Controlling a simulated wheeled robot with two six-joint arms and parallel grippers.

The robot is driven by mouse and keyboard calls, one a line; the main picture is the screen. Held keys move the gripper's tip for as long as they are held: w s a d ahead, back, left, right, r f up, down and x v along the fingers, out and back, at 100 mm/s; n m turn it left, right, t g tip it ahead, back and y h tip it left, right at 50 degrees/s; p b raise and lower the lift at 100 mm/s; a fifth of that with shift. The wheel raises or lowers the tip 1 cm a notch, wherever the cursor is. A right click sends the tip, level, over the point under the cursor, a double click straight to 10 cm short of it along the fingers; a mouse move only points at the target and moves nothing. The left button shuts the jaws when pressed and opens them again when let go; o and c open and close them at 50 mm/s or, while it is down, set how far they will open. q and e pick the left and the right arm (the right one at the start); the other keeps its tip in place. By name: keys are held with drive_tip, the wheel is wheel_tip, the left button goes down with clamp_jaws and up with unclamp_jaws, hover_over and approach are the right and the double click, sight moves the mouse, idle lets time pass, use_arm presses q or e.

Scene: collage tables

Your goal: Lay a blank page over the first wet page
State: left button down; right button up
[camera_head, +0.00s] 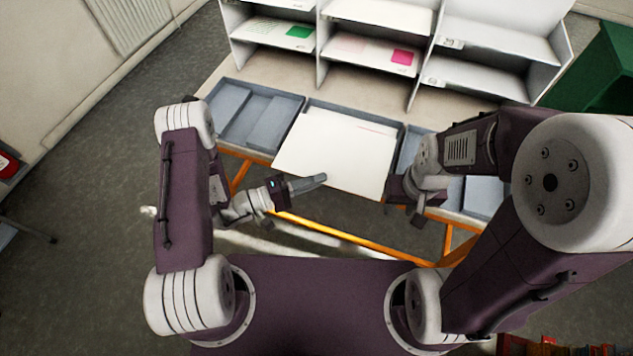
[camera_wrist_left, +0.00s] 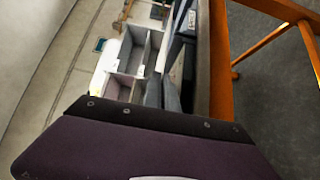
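A large white page (camera_head: 335,158) lies over the middle tray (camera_head: 392,123) in the head view, its near edge reaching past the table's front. A thin pinkish line shows near its far right edge; whether another page lies under it I cannot tell. My left gripper (camera_head: 318,180) is at the page's near edge, fingers close together with no page visible between them. Those fingers also show in the left wrist view (camera_wrist_left: 162,95). My right gripper (camera_head: 392,195) is at the page's near right corner; its fingertips are mostly hidden, so its grip is unclear.
Grey trays stand left (camera_head: 245,112) and right (camera_head: 483,197) of the page. Behind is a white shelf unit (camera_head: 322,45) holding sheets with a green patch (camera_head: 299,32) and a pink patch (camera_head: 402,57). An orange table rail (camera_head: 345,236) runs below the front edge.

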sight(323, 163)
use_arm(q)
drive_tip(key=shift+w, duration=0.4)
drive_tip(key=w, duration=0.1)
drive_tip(key=w+d, duration=0.1)
drive_tip(key=w, duration=0.2)
drive_tip(key=shift+w+d+b, duration=0.3)
drive_tip(key=shift+d+b, duration=0.05)
drive_tip(key=shift+b, duration=0.05)
wheel_tip(323, 163, down, 3)
drive_tip(key=b, duration=0.3)
drive_tip(key=shift+w, duration=0.1)
drive_tip(key=shift+f+b, duration=0.4)
drive_tip(key=shift+f, duration=0.2)
drive_tip(key=c, duration=2.1)
unclamp_jaws()
drive_tip(key=o, duration=0.5)
drive_tip(key=v, duration=0.9)
